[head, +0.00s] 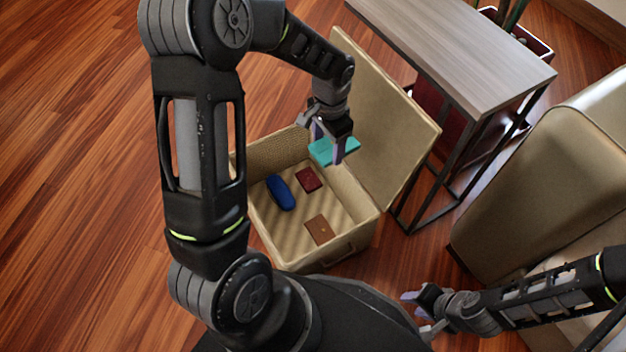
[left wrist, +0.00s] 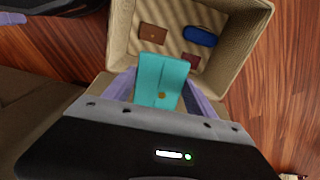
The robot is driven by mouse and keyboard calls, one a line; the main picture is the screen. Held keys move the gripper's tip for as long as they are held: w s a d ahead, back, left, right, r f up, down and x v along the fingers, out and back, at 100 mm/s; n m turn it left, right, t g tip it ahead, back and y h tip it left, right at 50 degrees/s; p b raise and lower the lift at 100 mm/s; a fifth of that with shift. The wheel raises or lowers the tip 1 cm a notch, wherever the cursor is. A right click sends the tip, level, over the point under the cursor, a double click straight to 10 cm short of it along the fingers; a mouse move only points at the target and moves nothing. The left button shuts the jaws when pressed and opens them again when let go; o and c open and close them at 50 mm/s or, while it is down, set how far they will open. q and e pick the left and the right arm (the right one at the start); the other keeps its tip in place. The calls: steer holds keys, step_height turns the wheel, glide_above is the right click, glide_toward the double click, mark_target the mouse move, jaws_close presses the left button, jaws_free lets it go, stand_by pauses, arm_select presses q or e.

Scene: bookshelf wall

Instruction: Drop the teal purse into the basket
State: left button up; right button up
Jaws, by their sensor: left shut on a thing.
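The teal purse (head: 336,150) is held by my left gripper (head: 333,142) over the back right part of the open basket (head: 362,232). The left gripper is shut on the purse, which also shows between the fingers in the left wrist view (left wrist: 161,78). The woven tan basket has its lid (head: 385,120) standing open at the right. Inside lie a blue case (head: 281,192), a dark red wallet (head: 308,180) and a brown wallet (head: 319,229). My right gripper (head: 422,312) is low at the lower right, fingers apart, away from the basket.
A grey wood-topped side table (head: 470,50) with a dark metal frame stands behind the lid. A beige sofa (head: 540,170) is at the right. Wooden floor (head: 80,150) to the left is clear. Part of the basket's left side is hidden by my left arm.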

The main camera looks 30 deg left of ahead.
arm_select(q)
steer(key=s+a+f+n+b, duration=0.1)
steer(key=s+a+f, duration=0.5)
steer(key=a+f, duration=0.3)
step_height(320, 180, down, 3)
steer(key=shift+r, duration=0.1)
step_height(320, 180, down, 6)
steer(key=b, duration=0.5)
steer(key=o, duration=1.5)
